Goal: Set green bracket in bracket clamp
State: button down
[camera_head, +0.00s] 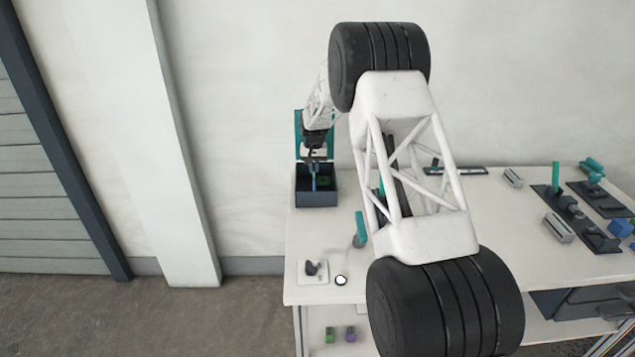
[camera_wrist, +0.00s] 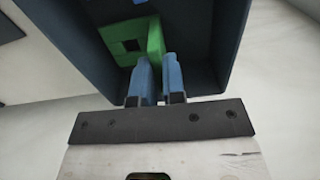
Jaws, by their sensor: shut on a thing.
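The green bracket (camera_wrist: 140,42) is inside a dark blue open-topped box, with its square hole facing the wrist camera. The exact contact is partly hidden by the fingers. Dark fixtures with teal levers stand at the right of the table, one upright (camera_head: 556,178) and one tilted (camera_head: 592,166). I cannot tell which is the bracket clamp.
The dark box (camera_head: 317,199) stands at the table's back left corner, with a teal panel behind it. Grey blocks (camera_head: 558,228) lie near the fixtures. A white plate with a dark part (camera_head: 312,271) is at the front left. My arm hides the table's middle.

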jog(key=shift+r, duration=0.9)
jog(key=shift+r, duration=2)
jog(key=s+d+r+m, duration=0.2)
jog(key=s+d+m, duration=1.5)
jog(key=d, duration=0.7)
jog(key=shift+s+d+r+m, duration=0.3)
jog(key=shift+s+r, duration=0.1)
jog(key=shift+s, duration=1.4)
jog(key=shift+f, duration=0.15)
jog(key=shift+f, duration=2.25)
